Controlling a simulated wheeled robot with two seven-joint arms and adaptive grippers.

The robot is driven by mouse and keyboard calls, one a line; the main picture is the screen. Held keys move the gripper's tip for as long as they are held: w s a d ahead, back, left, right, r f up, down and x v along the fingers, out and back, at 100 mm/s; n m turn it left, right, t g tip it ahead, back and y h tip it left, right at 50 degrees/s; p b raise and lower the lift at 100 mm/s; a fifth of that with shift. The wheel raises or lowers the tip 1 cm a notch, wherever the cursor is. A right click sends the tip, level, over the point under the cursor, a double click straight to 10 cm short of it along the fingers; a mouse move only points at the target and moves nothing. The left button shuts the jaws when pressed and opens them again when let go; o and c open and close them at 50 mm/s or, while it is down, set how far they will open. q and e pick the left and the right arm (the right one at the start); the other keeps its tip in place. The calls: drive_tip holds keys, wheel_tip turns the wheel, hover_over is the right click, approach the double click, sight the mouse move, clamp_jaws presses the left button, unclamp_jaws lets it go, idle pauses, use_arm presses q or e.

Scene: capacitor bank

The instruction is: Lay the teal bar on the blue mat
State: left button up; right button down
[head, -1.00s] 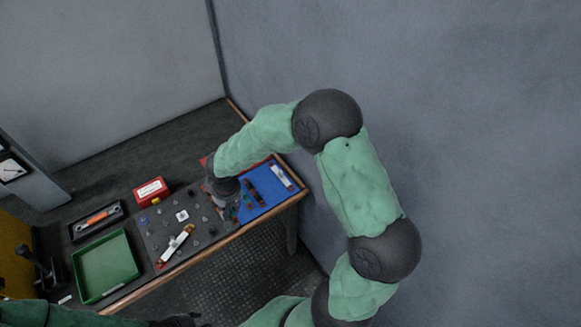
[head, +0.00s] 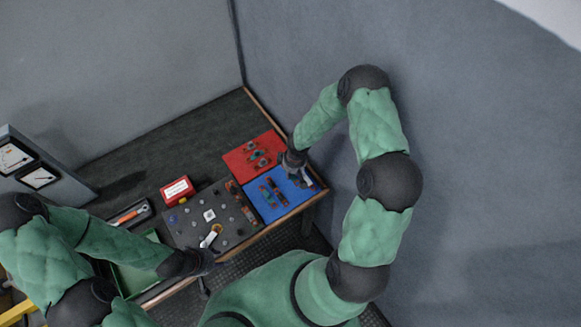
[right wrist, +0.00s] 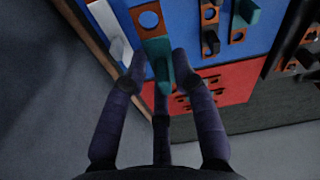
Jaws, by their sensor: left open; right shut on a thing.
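The teal bar (right wrist: 155,45), with a holed copper end, sits between the fingers of my right gripper (right wrist: 160,72) in the right wrist view. My right gripper (head: 297,172) is shut on it over the right part of the blue mat (head: 292,200). The fingers and arm mostly hide this bar in the head view. I cannot tell whether it touches the mat. Another teal bar (head: 267,197) lies at the mat's left, beside a dark bar (head: 278,191). A white bar (right wrist: 110,33) lies on the mat's other side. My left gripper (head: 208,261) is open near the table's front edge.
A red mat (head: 236,160) with several small bars adjoins the blue mat. A dark board (head: 190,228) with several posts and a white-and-yellow piece (head: 211,238) lies left of it. A red box (head: 177,190) and green tray (head: 130,277) are further left. A wall rises on the right.

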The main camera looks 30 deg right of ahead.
drive_tip(key=shift+f, duration=0.15)
drive_tip(key=b, duration=0.3)
hover_over(291, 183)
drive_tip(key=shift+s+d+f, duration=0.1)
drive_tip(key=shift+d+f, duration=0.05)
drive_tip(key=shift+f, duration=1.95)
drive_tip(key=shift+f+b, duration=0.8)
drive_tip(key=shift+b, duration=0.15)
drive_tip(key=shift+f+b, duration=0.55)
drive_tip(key=shift+b, duration=0.2)
drive_tip(key=c, duration=0.9)
unclamp_jaws()
drive_tip(key=shift+r, duration=0.1)
drive_tip(key=r, duration=0.4)
drive_tip(key=s+r, duration=0.1)
drive_tip(key=r, duration=0.6)
drive_tip(key=shift+s+d+r, duration=0.15)
drive_tip(key=shift+s+r, duration=0.05)
drive_tip(key=shift+r, duration=0.2)
